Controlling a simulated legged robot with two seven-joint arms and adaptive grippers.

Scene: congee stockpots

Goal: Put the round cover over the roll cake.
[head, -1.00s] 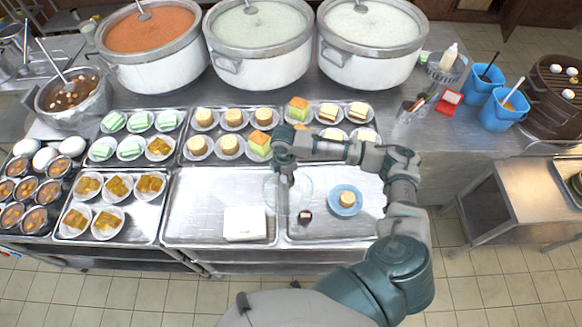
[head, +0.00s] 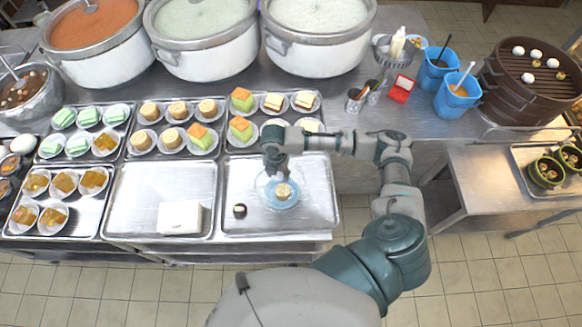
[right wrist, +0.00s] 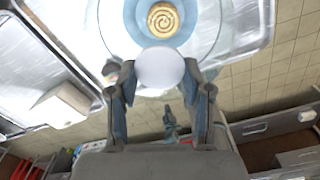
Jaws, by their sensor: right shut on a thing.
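The roll cake (head: 283,191), a pale round slice with a brown spiral, sits on a blue plate (head: 282,205) on the right front tray. Its spiral top also shows in the right wrist view (right wrist: 165,19). My right gripper (head: 275,168) is shut on the white knob (right wrist: 160,67) of the clear round cover (head: 261,184). The cover is see-through, and its outline lies over the plate and cake in the head view. I cannot tell whether its rim touches the tray or hangs above it. My left gripper is not in view.
A small dark piece (head: 240,211) lies on the tray, left of the plate. A white box (head: 180,217) lies on the neighbouring tray. Trays of cakes stand behind, with large stockpots (head: 318,40) at the back. Blue jugs (head: 457,97) stand to the right.

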